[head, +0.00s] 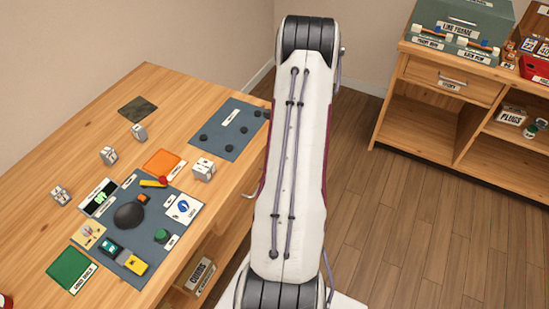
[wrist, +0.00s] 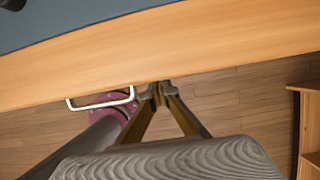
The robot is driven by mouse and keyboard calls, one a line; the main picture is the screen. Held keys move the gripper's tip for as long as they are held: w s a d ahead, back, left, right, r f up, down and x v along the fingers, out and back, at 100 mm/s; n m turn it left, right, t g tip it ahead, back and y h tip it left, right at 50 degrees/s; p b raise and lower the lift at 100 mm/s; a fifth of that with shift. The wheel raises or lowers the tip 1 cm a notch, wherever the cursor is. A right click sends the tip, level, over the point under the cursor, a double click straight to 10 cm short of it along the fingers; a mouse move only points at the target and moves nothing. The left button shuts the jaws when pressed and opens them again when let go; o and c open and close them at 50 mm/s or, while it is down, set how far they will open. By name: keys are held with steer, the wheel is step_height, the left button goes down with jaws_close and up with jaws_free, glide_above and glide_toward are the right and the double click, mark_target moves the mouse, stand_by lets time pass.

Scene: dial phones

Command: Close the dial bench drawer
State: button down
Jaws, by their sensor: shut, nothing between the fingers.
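The wooden dial bench (head: 95,120) fills the left of the head view. A metal drawer handle (head: 250,194) shows at its front edge, just left of my arm. In the wrist view the pale handle (wrist: 100,102) sticks out from the bench's wooden edge (wrist: 100,75). My gripper (wrist: 157,92) is shut and empty, with its fingertips close to the wooden edge, just right of the handle. I cannot tell whether they touch. The drawer's front is mostly hidden, and I cannot tell how far out it stands. My arm hides the gripper in the head view.
A blue-grey mat (head: 150,235) with several dial parts lies on the bench, and a second mat (head: 228,130) lies behind. A labelled box (head: 200,276) sits on the shelf below. Another wooden unit (head: 420,125) with a drawer stands at the right. Open floor (head: 400,225) lies between.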

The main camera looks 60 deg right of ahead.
steer(key=shift+w, duration=0.25)
steer(key=s+r, duration=0.8)
steer(key=r, duration=0.1)
steer(key=shift+s, duration=0.15)
stand_by(0.6)
steer(key=shift+r, duration=0.1)
stand_by(0.7)
